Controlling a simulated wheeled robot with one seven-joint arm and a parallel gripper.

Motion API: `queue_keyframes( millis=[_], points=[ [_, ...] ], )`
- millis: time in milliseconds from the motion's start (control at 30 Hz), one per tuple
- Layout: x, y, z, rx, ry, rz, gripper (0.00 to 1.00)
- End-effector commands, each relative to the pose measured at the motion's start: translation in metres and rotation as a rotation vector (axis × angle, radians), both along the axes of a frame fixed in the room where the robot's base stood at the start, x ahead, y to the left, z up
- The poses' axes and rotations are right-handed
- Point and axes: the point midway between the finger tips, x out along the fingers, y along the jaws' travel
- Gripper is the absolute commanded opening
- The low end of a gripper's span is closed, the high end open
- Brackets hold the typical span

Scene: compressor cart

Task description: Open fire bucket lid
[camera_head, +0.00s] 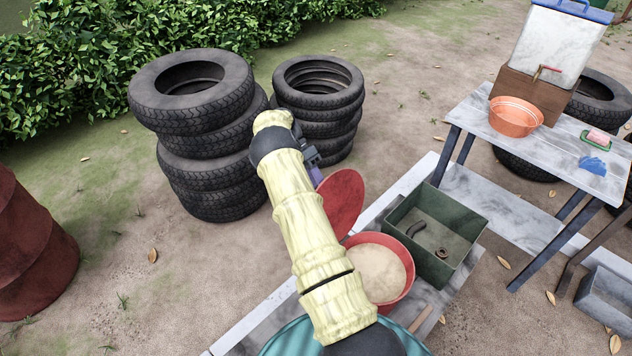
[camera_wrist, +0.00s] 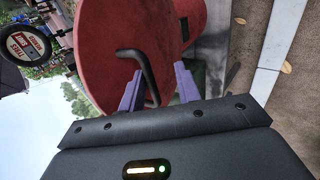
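The fire bucket (camera_head: 408,292) is red and holds pale sand. Its round red lid (camera_head: 342,199) stands raised, roughly upright, at the bucket's far left edge, so the sand shows. In the wrist view the lid (camera_wrist: 112,50) fills the upper middle, with a bent black handle (camera_wrist: 143,68) on its face. My gripper (camera_wrist: 158,84) is at the lid's face with its two purple fingers spread apart. The handle shows between the fingers, nearer the left one; I cannot tell whether it touches. In the head view my arm hides most of the gripper and part of the bucket.
A green tray (camera_head: 463,222) with small metal parts stands right of the bucket. Stacked tyres (camera_head: 205,130) and a second tyre stack (camera_head: 318,95) stand behind. A marble-topped table (camera_head: 560,150) with an orange basin (camera_head: 515,117) is at right.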

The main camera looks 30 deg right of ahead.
Motion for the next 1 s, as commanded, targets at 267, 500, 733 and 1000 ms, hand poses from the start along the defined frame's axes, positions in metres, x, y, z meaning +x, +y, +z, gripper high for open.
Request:
queue_keyframes(
  millis=[267, 500, 733, 1000],
  points=[
    [0.000, -0.001, 0.002, -0.003, -0.002, 0.000, 0.32],
    [0.001, -0.001, 0.015, -0.004, -0.004, 0.001, 0.32],
    [0.001, -0.001, 0.055, -0.005, -0.004, 0.001, 0.32],
    [0.001, -0.001, 0.096, -0.004, -0.003, 0.001, 0.32]
  ],
)
